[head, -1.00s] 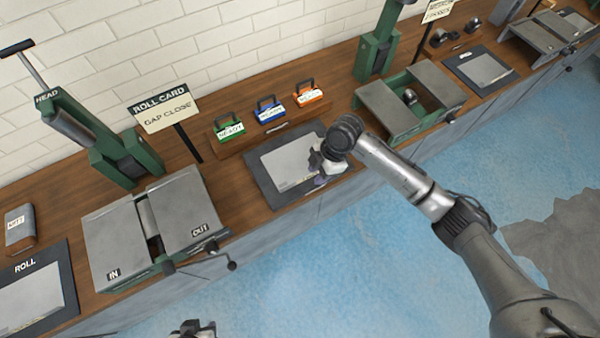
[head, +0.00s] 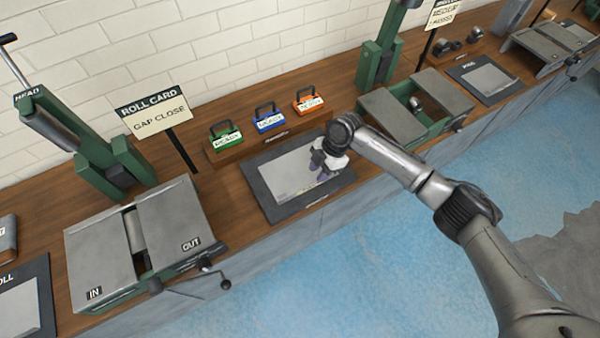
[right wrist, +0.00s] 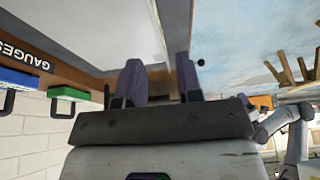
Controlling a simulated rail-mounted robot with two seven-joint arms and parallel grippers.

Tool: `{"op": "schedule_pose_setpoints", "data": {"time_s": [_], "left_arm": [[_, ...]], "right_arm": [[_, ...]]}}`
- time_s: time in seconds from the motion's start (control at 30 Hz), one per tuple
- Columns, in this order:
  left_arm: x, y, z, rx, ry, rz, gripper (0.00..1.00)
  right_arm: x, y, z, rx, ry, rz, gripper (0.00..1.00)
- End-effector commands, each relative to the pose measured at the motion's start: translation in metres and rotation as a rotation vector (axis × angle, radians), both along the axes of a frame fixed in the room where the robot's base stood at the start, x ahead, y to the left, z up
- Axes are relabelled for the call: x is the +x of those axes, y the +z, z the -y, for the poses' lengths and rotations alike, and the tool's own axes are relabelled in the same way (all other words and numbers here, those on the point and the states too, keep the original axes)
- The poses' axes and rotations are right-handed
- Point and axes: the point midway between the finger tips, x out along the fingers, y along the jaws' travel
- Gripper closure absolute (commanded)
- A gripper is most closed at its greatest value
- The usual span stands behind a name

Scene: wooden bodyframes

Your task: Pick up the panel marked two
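A flat pale grey panel (head: 284,172) lies on a dark mat (head: 262,196) at the middle of the bench. I cannot read a number two on it. My right gripper (head: 322,168) is over the right part of this panel, pointing down. In the right wrist view its two purple fingers (right wrist: 160,78) stand apart, and a broad pale sheet (right wrist: 95,30) fills the upper left. I cannot tell whether the fingers touch the panel. Another grey panel (head: 490,77) lies on a mat at the back right, and part of one (head: 18,312) shows at lower left. My left gripper is out of view.
A roller machine (head: 165,215) marked IN and OUT stands left, with a crank at its front. A rack (head: 222,152) with green, blue and orange handled blocks is behind the mat. Another green-framed machine (head: 445,95) stands right. A ROLL CARD sign (head: 155,112) stands behind.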

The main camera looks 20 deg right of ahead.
Motion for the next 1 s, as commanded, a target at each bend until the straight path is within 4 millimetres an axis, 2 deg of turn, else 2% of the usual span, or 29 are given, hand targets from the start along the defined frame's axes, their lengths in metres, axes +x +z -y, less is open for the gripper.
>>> {"op": "schedule_pose_setpoints", "data": {"time_s": [0.33,0.67,0.9,1.0], "left_arm": [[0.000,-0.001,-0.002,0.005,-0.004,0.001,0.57],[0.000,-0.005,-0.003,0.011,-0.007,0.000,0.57],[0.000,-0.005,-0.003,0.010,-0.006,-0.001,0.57],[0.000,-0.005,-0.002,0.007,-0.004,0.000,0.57]], "right_arm": [[-0.002,-0.014,-0.007,-0.001,0.001,-0.002,0.67],[-0.005,-0.050,-0.024,0.000,0.000,-0.002,0.67],[-0.005,-0.052,-0.025,0.000,-0.001,0.000,0.67],[-0.005,-0.052,-0.025,0.000,-0.001,0.000,0.76]]}}
